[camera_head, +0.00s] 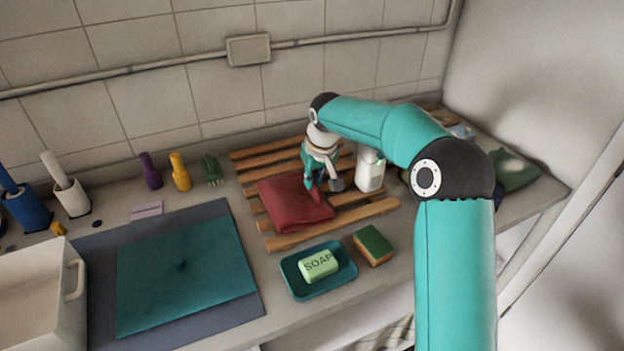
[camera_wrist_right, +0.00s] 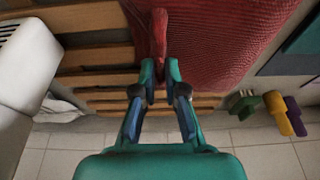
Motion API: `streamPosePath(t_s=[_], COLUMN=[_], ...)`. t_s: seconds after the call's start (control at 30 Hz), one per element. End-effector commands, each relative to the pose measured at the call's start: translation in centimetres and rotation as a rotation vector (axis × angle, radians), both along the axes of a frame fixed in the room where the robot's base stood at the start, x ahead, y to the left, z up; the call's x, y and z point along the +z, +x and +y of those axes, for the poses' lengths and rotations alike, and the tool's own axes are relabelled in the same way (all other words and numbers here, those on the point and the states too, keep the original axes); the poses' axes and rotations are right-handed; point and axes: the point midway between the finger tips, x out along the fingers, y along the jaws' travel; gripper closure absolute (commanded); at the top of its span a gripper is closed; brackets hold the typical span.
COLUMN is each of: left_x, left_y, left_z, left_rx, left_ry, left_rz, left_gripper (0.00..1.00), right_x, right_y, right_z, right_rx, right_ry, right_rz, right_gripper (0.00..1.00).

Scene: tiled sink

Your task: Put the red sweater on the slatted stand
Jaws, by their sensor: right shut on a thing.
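The red sweater (camera_head: 292,203) is a folded, flat bundle lying on the slatted stand (camera_head: 290,240), toward its front left. In the right wrist view the sweater (camera_wrist_right: 215,45) shows its knitted texture, with a pinched ridge (camera_wrist_right: 158,32) rising at its edge. My right gripper (camera_head: 315,188) is at the sweater's right edge, and it also shows in the right wrist view (camera_wrist_right: 159,72), its fingertips shut on that ridge. The wooden slats (camera_wrist_right: 95,55) lie beside and under the sweater. My left gripper is not in view.
A white dispenser (camera_head: 370,170) stands close right of my right gripper. A teal soap dish (camera_head: 291,282) with green soap (camera_head: 318,266) and a sponge (camera_head: 374,245) lie in front of the stand. A teal cloth (camera_head: 185,270) lies on a dark mat (camera_head: 228,222) at left.

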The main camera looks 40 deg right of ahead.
Motion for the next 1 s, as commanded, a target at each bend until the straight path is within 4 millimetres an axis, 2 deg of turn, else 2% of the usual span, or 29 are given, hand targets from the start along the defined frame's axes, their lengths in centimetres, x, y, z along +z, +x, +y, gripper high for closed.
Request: streamPosePath(t_s=[0.27,0.3,0.43,0.8,1.0], left_x=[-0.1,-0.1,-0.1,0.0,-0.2], left_y=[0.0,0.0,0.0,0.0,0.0], left_z=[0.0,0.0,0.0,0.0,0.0], left_rx=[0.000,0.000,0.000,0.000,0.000], left_ry=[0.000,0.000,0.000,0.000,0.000], left_rz=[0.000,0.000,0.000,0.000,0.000], left_gripper=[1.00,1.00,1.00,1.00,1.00], right_x=[-0.1,-0.1,-0.1,0.2,2.4], right_y=[0.0,0.0,0.0,0.0,-0.6], right_z=[0.0,0.0,0.0,0.0,0.1], right_rx=[-0.001,-0.001,-0.001,-0.001,-0.001], right_ry=[0.000,0.000,0.000,0.000,-0.001], right_rz=[-0.002,-0.001,-0.001,-0.001,-0.005], right_gripper=[1.00,0.86,0.64,0.64,0.64])
